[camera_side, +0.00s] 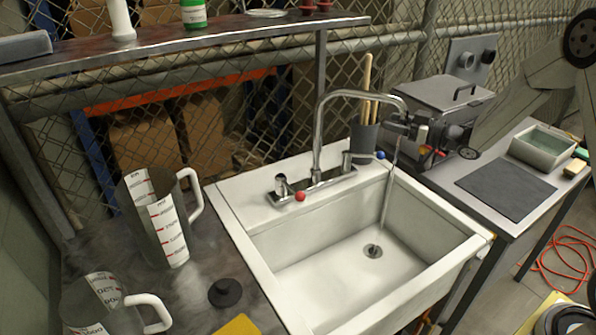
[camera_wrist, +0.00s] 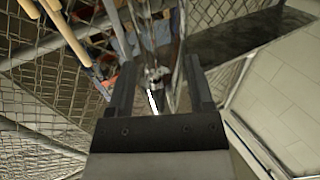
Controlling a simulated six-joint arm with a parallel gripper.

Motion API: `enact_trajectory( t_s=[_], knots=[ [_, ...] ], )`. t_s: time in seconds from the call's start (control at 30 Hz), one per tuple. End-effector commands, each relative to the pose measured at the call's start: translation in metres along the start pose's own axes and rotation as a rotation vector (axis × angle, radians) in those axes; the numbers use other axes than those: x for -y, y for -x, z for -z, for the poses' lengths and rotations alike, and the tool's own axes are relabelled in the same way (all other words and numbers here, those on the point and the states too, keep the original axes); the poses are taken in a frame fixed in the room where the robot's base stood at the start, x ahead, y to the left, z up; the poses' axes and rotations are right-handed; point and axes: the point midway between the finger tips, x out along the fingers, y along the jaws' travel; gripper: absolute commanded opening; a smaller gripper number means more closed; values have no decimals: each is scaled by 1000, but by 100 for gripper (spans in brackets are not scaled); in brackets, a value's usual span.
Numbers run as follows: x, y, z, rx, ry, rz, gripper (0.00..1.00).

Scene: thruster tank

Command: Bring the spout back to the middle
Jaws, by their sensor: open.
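The chrome gooseneck spout (camera_side: 350,94) rises from the faucet base at the back of the white sink (camera_side: 232,225). Its arc is swung to the right, with its end over the basin's right part. A thin stream of water (camera_side: 388,190) falls from it toward the drain (camera_side: 373,251). My gripper (camera_side: 403,128) is at the spout's outlet end. In the wrist view my gripper (camera_wrist: 160,62) is open, its two dark fingers apart, with a shiny metal piece that looks like the spout (camera_wrist: 157,74) between them. Whether a finger touches it I cannot tell.
Faucet handles with a red (camera_side: 300,196) and a blue knob (camera_side: 380,155) flank the spout base. A dark holder with wooden sticks (camera_side: 364,138) stands behind it. Measuring jugs (camera_side: 160,225) are on the left counter. A grey box (camera_side: 443,95) stands behind my gripper.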

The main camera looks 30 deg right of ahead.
Motion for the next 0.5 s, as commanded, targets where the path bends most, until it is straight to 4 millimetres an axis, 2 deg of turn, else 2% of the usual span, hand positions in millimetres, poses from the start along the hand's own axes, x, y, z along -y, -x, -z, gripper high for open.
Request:
enact_trajectory(
  t_s=[0.27,0.3,0.37,0.4,0.5],
  knots=[
    [0,-2,0,0,0,0,67],
    [0,-2,0,0,0,0,61],
    [0,-2,0,0,0,-1,42],
    [0,-2,0,0,0,-1,29],
    [0,-2,0,0,0,-1,0]
  ],
)
